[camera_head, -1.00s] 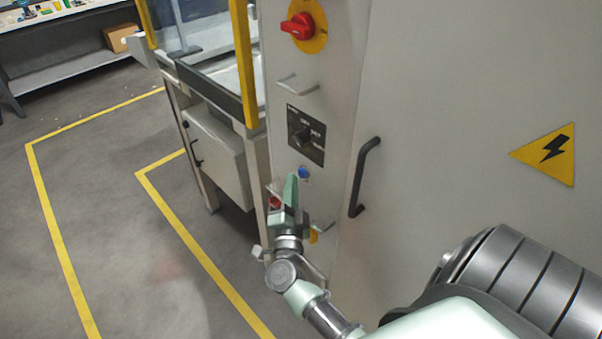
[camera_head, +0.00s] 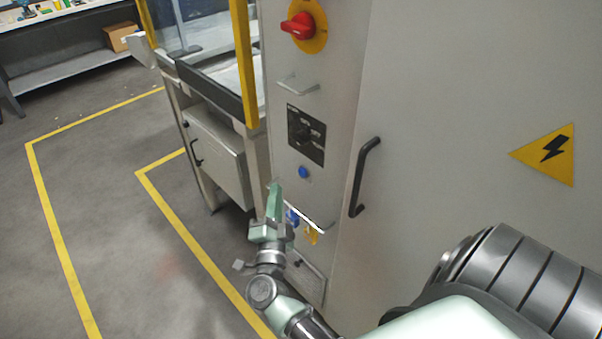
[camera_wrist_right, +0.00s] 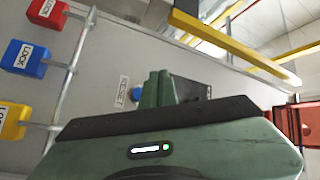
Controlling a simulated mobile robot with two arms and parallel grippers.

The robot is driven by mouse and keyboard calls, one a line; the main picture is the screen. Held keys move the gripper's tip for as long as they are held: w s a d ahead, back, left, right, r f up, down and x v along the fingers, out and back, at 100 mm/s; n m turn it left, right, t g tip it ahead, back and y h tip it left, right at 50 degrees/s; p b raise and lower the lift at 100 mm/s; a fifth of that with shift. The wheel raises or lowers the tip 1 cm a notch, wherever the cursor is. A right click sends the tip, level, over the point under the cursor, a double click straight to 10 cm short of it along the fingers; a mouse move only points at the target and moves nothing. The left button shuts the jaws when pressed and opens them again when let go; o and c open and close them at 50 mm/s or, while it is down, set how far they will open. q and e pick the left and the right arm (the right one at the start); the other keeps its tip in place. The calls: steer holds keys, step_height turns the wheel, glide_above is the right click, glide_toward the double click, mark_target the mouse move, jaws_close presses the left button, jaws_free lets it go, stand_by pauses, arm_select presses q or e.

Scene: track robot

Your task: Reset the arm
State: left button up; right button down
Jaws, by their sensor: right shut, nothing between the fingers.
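My right arm reaches up from the bottom of the head view. Its green gripper (camera_head: 274,192) is shut and empty, pointing up, left of the blue button (camera_head: 303,172) and in front of the cabinet's edge. I see no contact with the button. In the right wrist view the closed fingers (camera_wrist_right: 158,88) are in the middle, with the blue button (camera_wrist_right: 136,94) partly hidden behind them. My left gripper is not in view.
The grey cabinet (camera_head: 440,120) carries a red rotary switch (camera_head: 298,26), a black selector panel (camera_head: 306,134) and a black door handle (camera_head: 364,178). Red (camera_wrist_right: 48,12), blue (camera_wrist_right: 24,58) and yellow (camera_wrist_right: 12,122) locks hang on a rail. Floor at left is clear.

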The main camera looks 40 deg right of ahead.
stand_by(0.7)
steer(key=a+f+n+t+y, duration=0.1)
steer(key=a+f+n+y, duration=0.35)
steer(key=f, duration=0.45)
steer(key=a+f+n+y, duration=0.4)
steer(key=f+n+y, duration=0.15)
steer(key=f, duration=0.25)
steer(key=s+a+f+n+g+y, duration=0.25)
steer(key=s+f, duration=0.25)
steer(key=f, duration=0.3)
steer(key=s+a+f+n+g+y, duration=0.2)
steer(key=s+f+n, duration=0.2)
steer(key=f, duration=0.5)
steer(key=s+f+n+g, duration=0.3)
steer(key=s+f+g, duration=0.3)
steer(key=s+f, duration=0.75)
steer(key=s+d+f+n+g, duration=0.1)
steer(key=s+d+f+g, duration=0.1)
steer(key=s, duration=0.8)
steer(key=s+d+f+n+g, duration=0.1)
steer(key=s+d+f+g, duration=0.1)
steer(key=s, duration=0.8)
steer(key=shift+s+d+f+n+g+h, duration=0.35)
steer(key=shift+d+g+h, duration=0.15)
steer(key=shift+d, duration=0.6)
